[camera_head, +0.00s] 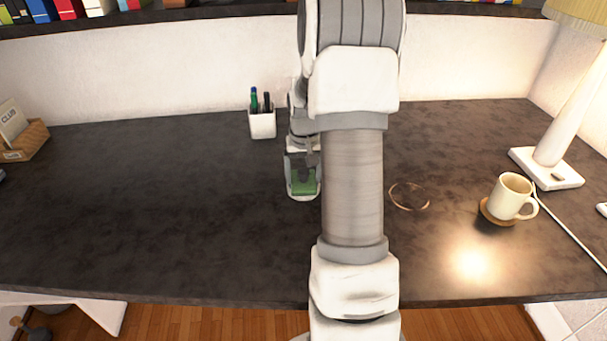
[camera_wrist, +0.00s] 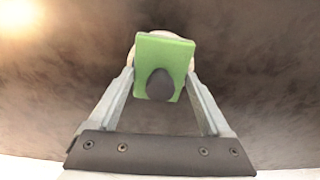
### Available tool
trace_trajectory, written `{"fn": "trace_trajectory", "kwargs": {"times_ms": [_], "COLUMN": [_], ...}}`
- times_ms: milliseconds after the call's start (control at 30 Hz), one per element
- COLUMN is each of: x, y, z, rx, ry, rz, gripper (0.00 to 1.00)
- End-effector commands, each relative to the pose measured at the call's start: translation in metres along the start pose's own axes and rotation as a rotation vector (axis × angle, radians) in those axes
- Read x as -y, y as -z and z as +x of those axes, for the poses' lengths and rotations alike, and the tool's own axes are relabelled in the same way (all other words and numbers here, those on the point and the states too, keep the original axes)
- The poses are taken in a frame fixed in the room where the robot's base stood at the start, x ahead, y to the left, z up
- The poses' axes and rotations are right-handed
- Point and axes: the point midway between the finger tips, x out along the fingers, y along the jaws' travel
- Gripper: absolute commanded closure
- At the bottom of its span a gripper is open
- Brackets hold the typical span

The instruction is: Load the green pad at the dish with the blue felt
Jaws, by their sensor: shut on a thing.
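The green pad (camera_wrist: 178,52) is a square block with a dark rounded knob (camera_wrist: 160,84) on its near face. My gripper (camera_wrist: 160,72) is shut on the pad, with a finger at each side. In the head view the green pad (camera_head: 304,186) shows under my gripper (camera_head: 302,163), left of my forearm. A pale round rim (camera_wrist: 168,33), perhaps the dish, shows behind the pad; in the head view a pale edge (camera_head: 303,198) lies just below it. I cannot tell if pad and rim touch. No blue felt is visible; the pad may hide it.
A white pen cup (camera_head: 262,125) stands just behind, to the left. A ring mark (camera_head: 409,197) lies right of my arm. A mug (camera_head: 508,197) on a coaster and a lamp (camera_head: 546,168) stand right. A card box (camera_head: 25,142) is far left. The left desktop (camera_head: 150,210) is clear.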

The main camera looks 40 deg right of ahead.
Motion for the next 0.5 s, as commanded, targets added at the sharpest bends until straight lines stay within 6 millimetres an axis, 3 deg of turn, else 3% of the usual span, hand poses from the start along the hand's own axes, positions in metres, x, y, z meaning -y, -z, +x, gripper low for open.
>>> {"fn": "trace_trajectory", "kwargs": {"times_ms": [167, 500], "x": [0.0, 0.0], "y": [-0.001, 0.004], "z": [-0.003, -0.03], "rx": [0.003, 0.001], "ry": [0.0, 0.0], "rz": [0.0, -0.001], "gripper": [0.62, 0.62]}}
